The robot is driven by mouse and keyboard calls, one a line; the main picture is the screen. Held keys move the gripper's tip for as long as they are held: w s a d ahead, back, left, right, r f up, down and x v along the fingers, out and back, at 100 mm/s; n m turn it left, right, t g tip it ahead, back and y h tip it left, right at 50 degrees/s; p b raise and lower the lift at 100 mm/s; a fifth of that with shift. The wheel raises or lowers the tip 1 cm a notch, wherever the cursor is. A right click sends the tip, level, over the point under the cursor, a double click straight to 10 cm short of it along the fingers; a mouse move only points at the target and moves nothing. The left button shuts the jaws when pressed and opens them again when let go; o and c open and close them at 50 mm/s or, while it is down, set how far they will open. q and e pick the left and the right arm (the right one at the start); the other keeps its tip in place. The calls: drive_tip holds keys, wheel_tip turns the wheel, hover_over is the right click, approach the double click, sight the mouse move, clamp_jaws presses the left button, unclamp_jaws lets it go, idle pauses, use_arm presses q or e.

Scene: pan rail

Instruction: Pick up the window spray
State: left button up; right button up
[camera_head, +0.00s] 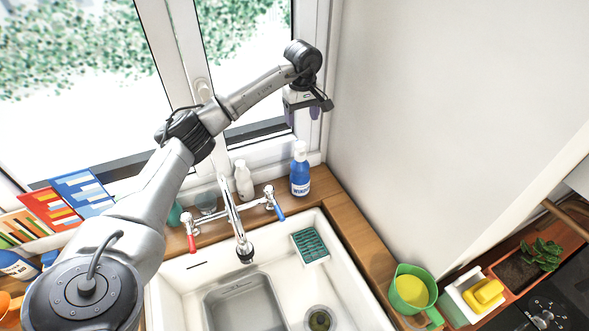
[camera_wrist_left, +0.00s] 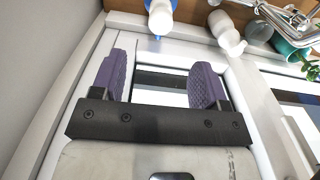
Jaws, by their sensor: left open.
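The window spray (camera_head: 300,172) is a blue bottle with a white top and a "WINDOW" label. It stands upright on the wooden counter in the corner behind the sink, by the window frame. In the left wrist view its white top and a bit of blue (camera_wrist_left: 160,16) show at the upper edge, beyond the fingertips. My left gripper (camera_head: 303,112) is above the bottle, near the window frame, apart from it. In the wrist view its two purple fingers (camera_wrist_left: 158,78) are spread with nothing between them. My right gripper is not in view.
A white bottle (camera_head: 243,180) stands left of the spray, near the tap (camera_head: 235,220) with red and blue handles. The white sink (camera_head: 180,285) holds a green sponge (camera_head: 310,246). The right wall (camera_head: 430,110) and window frame (camera_head: 325,75) are close to the gripper.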

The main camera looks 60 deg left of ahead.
sight(300, 144)
use_arm(q)
wheel_tip(300, 144, down, 7)
drive_tip(key=shift+s+d+r+p, duration=0.1)
drive_tip(key=shift+p, duration=0.2)
drive_tip(key=shift+f, duration=0.7)
drive_tip(key=f, duration=0.2)
drive_tip(key=f+p, duration=0.1)
drive_tip(key=shift+a+f, duration=0.2)
drive_tip(key=shift+f, duration=0.2)
drive_tip(key=shift+f+p, duration=0.3)
drive_tip(key=shift+f, duration=0.4)
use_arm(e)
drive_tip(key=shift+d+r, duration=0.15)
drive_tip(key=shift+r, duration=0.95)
use_arm(q)
drive_tip(key=c, duration=0.6)
clamp_jaws()
drive_tip(key=shift+r, duration=0.1)
